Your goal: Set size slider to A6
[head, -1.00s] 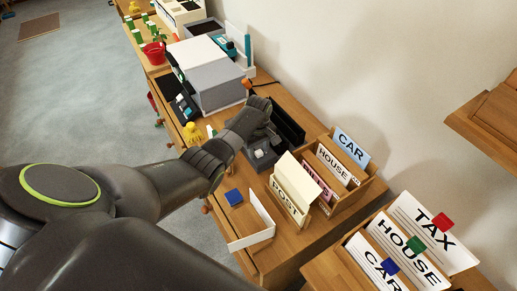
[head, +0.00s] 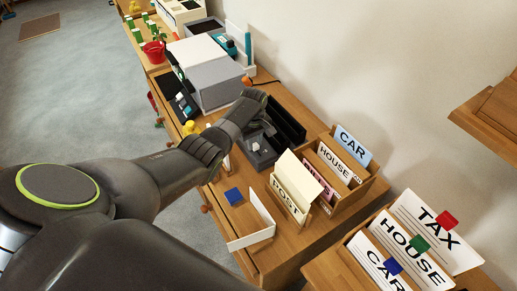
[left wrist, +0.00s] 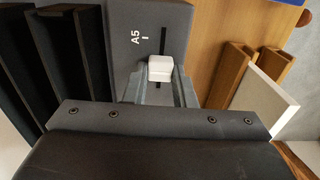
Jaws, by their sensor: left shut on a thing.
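The dark grey device (head: 260,157) with the size slider sits on the wooden desk. In the left wrist view its face (left wrist: 125,45) shows a printed "A5" (left wrist: 135,37) with a short mark, beside a dark slot (left wrist: 163,35). The white slider knob (left wrist: 160,68) sits in this slot, below the A5 mark in the picture. No A6 label is visible. My left gripper (left wrist: 164,88) is shut on the knob, its grey fingers at either side. In the head view the left hand (head: 245,112) hangs over the device and hides part of it. My right gripper is not in view.
A black tray (head: 286,122) stands behind the device. A wooden box (head: 358,188) with labelled cards stands to the right. A grey box (head: 215,85) stands farther back.

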